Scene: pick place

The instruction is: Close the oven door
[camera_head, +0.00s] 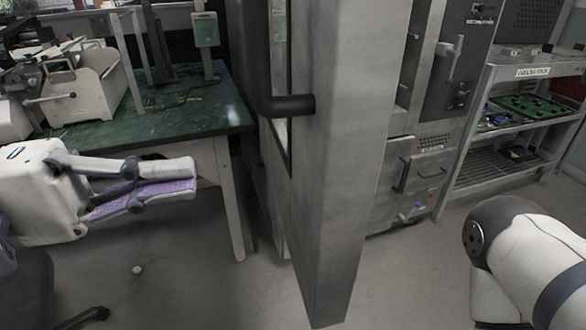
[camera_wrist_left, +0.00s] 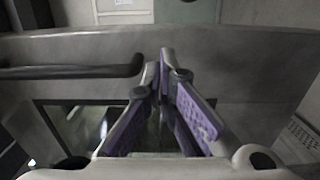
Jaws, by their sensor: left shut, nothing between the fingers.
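The oven door (camera_head: 345,150) is a tall grey slab in the middle of the head view, standing open and seen nearly edge-on. Its window and a dark bar handle (camera_head: 290,105) are on its left face. The oven (camera_head: 408,155) is behind it to the right, partly hidden. My left gripper (camera_head: 194,177) is shut and empty, left of the door with a visible gap in the head view. In the left wrist view, its fingertips (camera_wrist_left: 160,68) appear over the door (camera_wrist_left: 245,60), right of the handle (camera_wrist_left: 80,71); contact cannot be told. My right gripper is out of view.
A green-topped table (camera_head: 160,115) holding machines stands behind my left gripper. A metal shelf rack (camera_head: 515,75) with green boards is at the right. A dark chair (camera_head: 40,270) is at the lower left. Grey floor (camera_head: 200,280) is open between chair and door.

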